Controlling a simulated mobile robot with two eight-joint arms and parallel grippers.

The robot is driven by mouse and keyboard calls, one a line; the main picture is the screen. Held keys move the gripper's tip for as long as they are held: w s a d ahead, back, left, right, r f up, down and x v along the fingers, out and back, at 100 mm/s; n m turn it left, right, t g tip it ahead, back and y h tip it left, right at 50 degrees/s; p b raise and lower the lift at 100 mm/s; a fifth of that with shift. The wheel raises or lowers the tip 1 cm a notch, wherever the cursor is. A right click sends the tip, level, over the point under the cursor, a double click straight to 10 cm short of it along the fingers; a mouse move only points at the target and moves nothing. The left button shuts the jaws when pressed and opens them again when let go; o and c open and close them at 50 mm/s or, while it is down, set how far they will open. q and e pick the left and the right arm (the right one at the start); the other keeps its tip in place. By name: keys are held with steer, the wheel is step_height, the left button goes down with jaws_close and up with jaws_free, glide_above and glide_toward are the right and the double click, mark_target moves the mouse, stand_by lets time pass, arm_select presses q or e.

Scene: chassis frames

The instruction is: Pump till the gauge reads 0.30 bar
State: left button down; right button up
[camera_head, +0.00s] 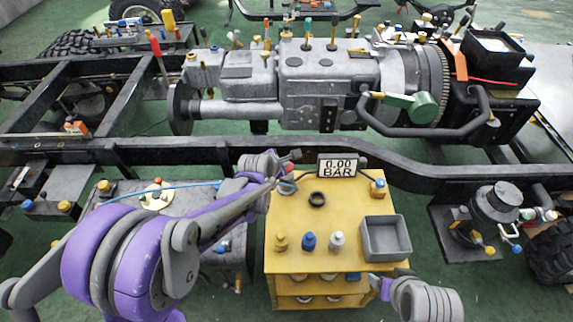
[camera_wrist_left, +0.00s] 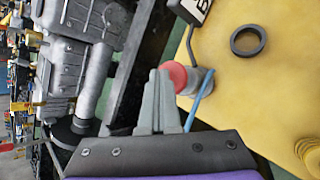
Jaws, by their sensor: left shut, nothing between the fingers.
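The gauge (camera_head: 338,166) stands at the back of the yellow cart top and reads 0.00 BAR. Its dark edge also shows in the left wrist view (camera_wrist_left: 190,9). A small grey pump with a red round cap (camera_wrist_left: 180,77) stands beside it, with a blue hose (camera_wrist_left: 201,98) running from it. In the head view the pump (camera_head: 287,187) is partly hidden by my left arm. My left gripper (camera_wrist_left: 159,74) is shut and empty, its tips close to the left of the red cap; contact cannot be told. My right gripper (camera_head: 375,283) is at the cart's front right corner, its fingers unclear.
The yellow cart top (camera_head: 290,220) holds a black ring (camera_head: 317,199), a grey open bin (camera_head: 386,238) and several small bottles (camera_head: 308,241) along the front. A black chassis rail (camera_head: 430,162) runs behind it, with a large grey gearbox (camera_head: 310,80) beyond.

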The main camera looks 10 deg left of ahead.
arm_select(q)
steer(key=shift+f+b, duration=0.45)
steer(key=shift+f, duration=0.2)
arm_select(e)
steer(key=shift+s+f, duration=0.15)
steer(key=shift+f, duration=0.45)
arm_select(q)
steer(key=shift+r, duration=0.1)
arm_select(e)
steer(key=shift+r, duration=0.1)
arm_select(q)
steer(key=shift+r+p, duration=0.85)
steer(key=shift+r, duration=0.65)
arm_select(e)
steer(key=shift+w+r, duration=0.25)
steer(key=shift+r, duration=0.65)
arm_select(q)
steer(key=shift+r+p, duration=1.35)
steer(key=shift+r, duration=1.15)
arm_select(e)
steer(key=r, duration=0.1)
steer(key=w+r, duration=0.1)
steer(key=r, duration=0.1)
steer(key=shift+r, duration=0.2)
